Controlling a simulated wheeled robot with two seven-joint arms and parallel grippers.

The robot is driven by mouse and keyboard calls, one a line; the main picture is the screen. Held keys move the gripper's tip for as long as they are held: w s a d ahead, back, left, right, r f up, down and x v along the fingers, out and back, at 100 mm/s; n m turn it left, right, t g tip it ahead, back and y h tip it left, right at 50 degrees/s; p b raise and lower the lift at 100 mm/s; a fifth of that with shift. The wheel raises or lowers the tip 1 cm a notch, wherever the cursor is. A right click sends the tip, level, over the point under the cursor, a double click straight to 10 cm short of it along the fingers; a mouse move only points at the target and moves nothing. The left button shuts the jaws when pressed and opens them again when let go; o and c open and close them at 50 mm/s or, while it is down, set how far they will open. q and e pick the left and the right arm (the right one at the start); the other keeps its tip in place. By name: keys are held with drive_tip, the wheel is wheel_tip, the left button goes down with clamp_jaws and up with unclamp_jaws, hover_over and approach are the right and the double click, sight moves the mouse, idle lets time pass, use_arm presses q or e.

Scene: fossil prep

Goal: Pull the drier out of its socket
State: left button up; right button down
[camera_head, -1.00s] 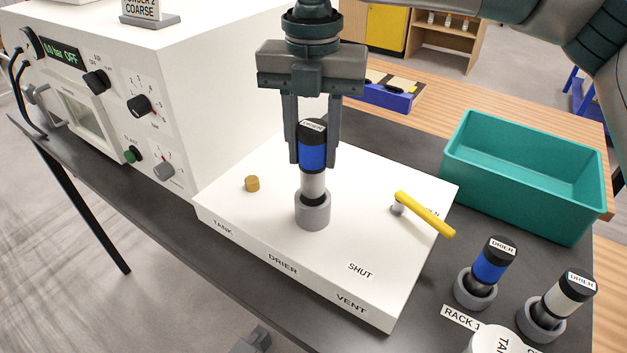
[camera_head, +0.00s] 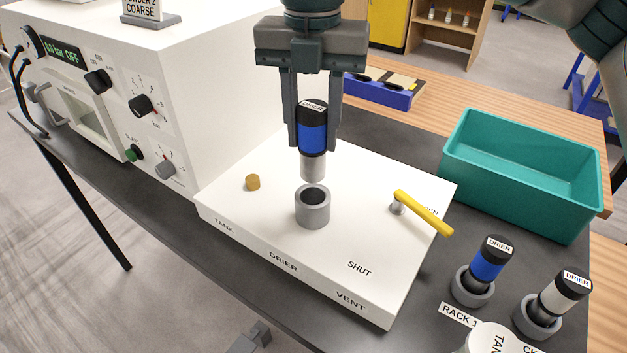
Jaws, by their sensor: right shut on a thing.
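The drier (camera_head: 313,138) is a small cylinder with a black labelled cap, a blue band and a pale lower end. My right gripper (camera_head: 312,140) is shut on it around the blue band, one finger on each side. The drier is upright, with its lower end just above the grey socket (camera_head: 312,208). The socket stands on the white panel (camera_head: 270,232) above the DRIER label, and its dark opening shows empty. My left gripper is not in view.
A yellow lever (camera_head: 424,212) is on the panel's right, a brass knob (camera_head: 253,182) on its left. Two other driers (camera_head: 488,258) (camera_head: 567,292) stand in rack holders at the lower right. A teal bin (camera_head: 520,185) is behind them. A white machine (camera_head: 215,85) stands left.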

sight(312, 106)
idle(0.4)
drive_tip(key=shift+r+p, duration=0.85)
drive_tip(key=shift+r, duration=1.65)
